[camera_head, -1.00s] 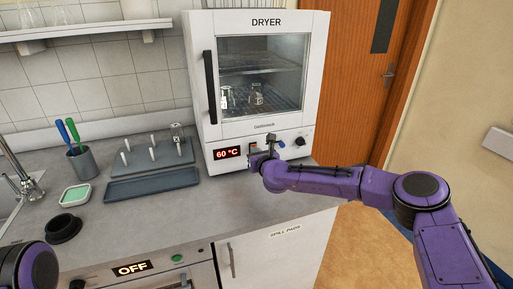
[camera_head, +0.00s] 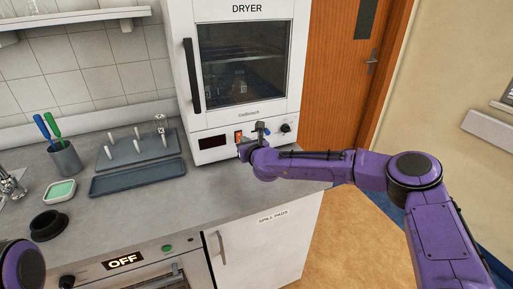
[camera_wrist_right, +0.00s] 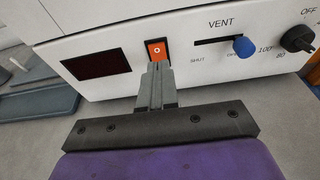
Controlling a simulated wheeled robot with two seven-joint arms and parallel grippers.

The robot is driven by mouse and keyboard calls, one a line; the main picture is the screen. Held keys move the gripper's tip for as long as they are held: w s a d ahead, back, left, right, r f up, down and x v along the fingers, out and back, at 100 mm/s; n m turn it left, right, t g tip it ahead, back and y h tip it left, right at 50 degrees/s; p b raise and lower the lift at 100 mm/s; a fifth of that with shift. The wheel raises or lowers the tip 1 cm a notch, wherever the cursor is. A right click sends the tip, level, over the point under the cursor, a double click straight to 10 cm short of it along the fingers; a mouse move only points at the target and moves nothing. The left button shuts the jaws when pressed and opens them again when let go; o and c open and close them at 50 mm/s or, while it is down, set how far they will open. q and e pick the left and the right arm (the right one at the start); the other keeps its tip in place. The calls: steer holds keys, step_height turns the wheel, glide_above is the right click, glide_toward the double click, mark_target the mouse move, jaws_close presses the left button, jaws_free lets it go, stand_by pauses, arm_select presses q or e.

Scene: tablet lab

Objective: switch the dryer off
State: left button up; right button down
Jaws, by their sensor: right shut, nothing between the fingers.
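The white dryer (camera_head: 216,120) stands on the counter with its door shut. Its display (camera_head: 212,142) is dark, and its chamber behind the glass is dim. The display is also dark in the right wrist view (camera_wrist_right: 96,64). The orange-red rocker switch (camera_wrist_right: 157,50) sits just right of the display. My right gripper (camera_wrist_right: 157,68) is shut and empty, its fingertips at the lower edge of the switch; I cannot tell whether they touch it. In the head view the right gripper (camera_head: 243,146) is at the dryer's front panel. My left gripper is out of view.
The blue vent slider (camera_wrist_right: 244,47) and a black dial (camera_wrist_right: 298,38) are right of the switch. A grey tray (camera_head: 138,177), a peg rack (camera_head: 150,149) and a cup with tools (camera_head: 65,158) stand on the counter left of the dryer.

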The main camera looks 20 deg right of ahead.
steer(key=r+b+v, duration=0.2)
steer(key=v, duration=0.9)
steer(key=shift+w+a+b, duration=0.2)
steer(key=shift+a+b, duration=0.15)
steer(key=shift+r, duration=0.1)
